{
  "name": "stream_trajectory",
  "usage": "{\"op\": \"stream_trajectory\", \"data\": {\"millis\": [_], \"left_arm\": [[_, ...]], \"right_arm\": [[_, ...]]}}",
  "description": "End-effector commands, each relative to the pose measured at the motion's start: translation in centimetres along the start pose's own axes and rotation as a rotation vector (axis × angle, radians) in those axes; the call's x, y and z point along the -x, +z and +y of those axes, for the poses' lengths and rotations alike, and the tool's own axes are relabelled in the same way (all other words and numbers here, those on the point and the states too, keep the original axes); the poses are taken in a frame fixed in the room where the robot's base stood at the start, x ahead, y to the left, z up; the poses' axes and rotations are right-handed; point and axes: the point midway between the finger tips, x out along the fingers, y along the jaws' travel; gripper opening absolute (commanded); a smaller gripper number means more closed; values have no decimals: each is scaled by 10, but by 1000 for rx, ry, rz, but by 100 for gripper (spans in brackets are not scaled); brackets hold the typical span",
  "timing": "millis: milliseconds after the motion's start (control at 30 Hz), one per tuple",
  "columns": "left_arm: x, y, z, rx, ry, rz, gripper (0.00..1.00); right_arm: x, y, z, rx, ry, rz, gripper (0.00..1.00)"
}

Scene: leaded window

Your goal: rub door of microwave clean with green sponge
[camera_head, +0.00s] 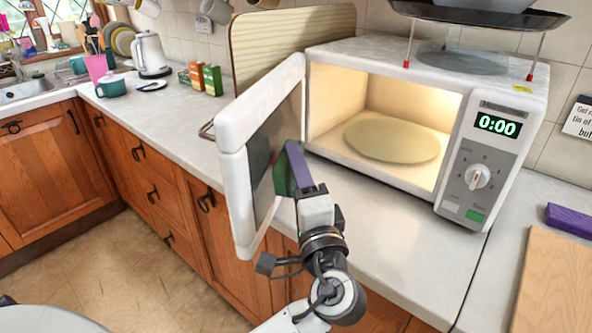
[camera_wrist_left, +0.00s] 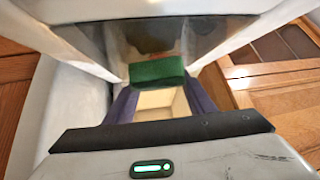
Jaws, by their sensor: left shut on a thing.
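The white microwave (camera_head: 349,53) stands on the counter with its door (camera_head: 233,160) swung wide open to the left. My left gripper (camera_head: 289,162), with purple fingers, is shut on the green sponge (camera_head: 280,176), mostly hidden behind the fingers in the head view. In the left wrist view the sponge (camera_wrist_left: 157,72) sits between the fingertips, at the dark pane of the door (camera_wrist_left: 98,42). It appears to touch the pane, but I cannot be sure. A reddish-brown smear (camera_wrist_left: 154,57) shows just beyond the sponge. My right gripper is not in view.
The lit microwave cavity holds a round plate (camera_head: 391,139). A dark pan (camera_head: 480,14) rests on a rack on top. Small boxes (camera_head: 212,80) and a kettle (camera_head: 151,54) stand left on the counter. A wooden board (camera_head: 555,285) and purple block (camera_head: 570,220) lie right.

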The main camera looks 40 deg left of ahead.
Motion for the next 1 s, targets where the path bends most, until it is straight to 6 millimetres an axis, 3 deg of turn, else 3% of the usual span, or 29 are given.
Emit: {"op": "stream_trajectory", "data": {"millis": [1000], "left_arm": [[-10, 18, 0, 0, 1, 0, 29]], "right_arm": [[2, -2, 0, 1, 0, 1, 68]]}}
